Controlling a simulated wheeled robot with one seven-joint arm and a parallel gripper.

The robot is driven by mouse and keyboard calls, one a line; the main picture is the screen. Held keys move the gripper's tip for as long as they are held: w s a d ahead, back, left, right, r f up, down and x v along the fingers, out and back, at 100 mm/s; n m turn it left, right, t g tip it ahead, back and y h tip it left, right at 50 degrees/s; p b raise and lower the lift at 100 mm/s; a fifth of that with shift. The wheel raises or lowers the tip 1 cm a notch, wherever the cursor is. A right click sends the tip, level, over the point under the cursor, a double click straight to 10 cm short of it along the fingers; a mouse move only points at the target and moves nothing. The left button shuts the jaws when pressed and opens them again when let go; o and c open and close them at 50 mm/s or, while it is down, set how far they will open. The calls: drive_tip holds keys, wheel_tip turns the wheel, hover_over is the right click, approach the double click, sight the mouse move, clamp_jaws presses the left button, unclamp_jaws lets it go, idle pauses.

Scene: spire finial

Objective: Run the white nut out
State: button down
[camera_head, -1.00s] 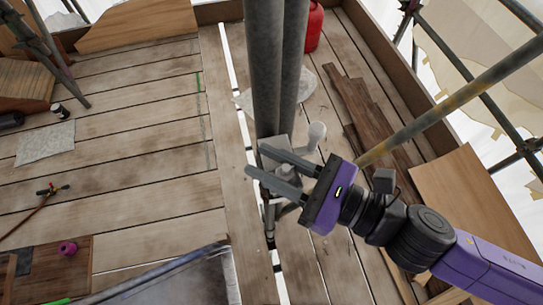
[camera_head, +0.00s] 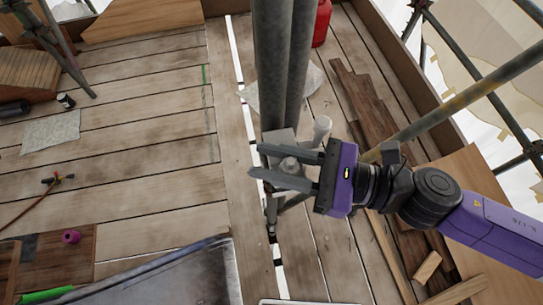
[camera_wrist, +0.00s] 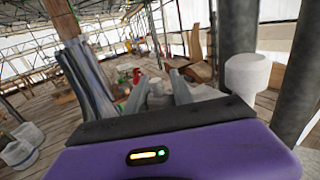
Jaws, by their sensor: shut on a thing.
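My gripper (camera_head: 284,166) reaches in from the right at the foot of the grey steel poles (camera_head: 272,70). Its two grey fingers lie on either side of a pale, rounded piece, which looks like the white nut (camera_head: 289,164); the fingers hide part of it. In the wrist view the pale nut (camera_wrist: 157,92) shows between the fingertips (camera_wrist: 158,95). The gripper is shut on it. The thread or stud under it cannot be made out. A separate white cup-shaped piece (camera_head: 322,128) stands just behind the fingers, and it also shows in the wrist view (camera_wrist: 247,72).
Two upright poles stand close behind the gripper. A diagonal rusty pole (camera_head: 455,103) crosses on the right. A red canister (camera_head: 321,24) stands at the back. Dark boards (camera_head: 365,100) lie on the right, and a dark panel (camera_head: 185,277) lies in front.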

drive_tip(key=c, duration=1.1)
unclamp_jaws()
drive_tip(key=shift+d, duration=0.1)
drive_tip(key=s+d+b, duration=0.1)
drive_tip(key=d+b, duration=0.2)
drive_tip(key=d, duration=0.4)
drive_tip(key=shift+s+d, duration=0.2)
drive_tip(key=shift+d, duration=0.05)
drive_tip(key=shift+f, duration=0.1)
